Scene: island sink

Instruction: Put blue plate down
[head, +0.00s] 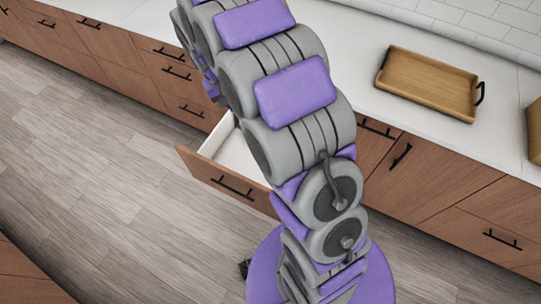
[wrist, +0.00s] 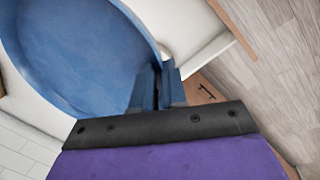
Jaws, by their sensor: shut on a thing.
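The blue plate (wrist: 75,50) fills the upper left of the wrist view. My gripper (wrist: 160,82) is shut on the plate's rim at its right side. The plate shows its broad round face, with its far edge cut off by the frame. White surface shows around it, but I cannot tell whether the plate touches it. In the head view my arm rises across the middle, and neither the gripper nor the plate shows there.
A wooden tray (head: 428,84) with black handles lies on the white counter (head: 362,22) at the right. An open drawer (head: 228,160) juts out below the counter, partly behind my arm. Wood-plank floor (head: 100,140) is clear at the left.

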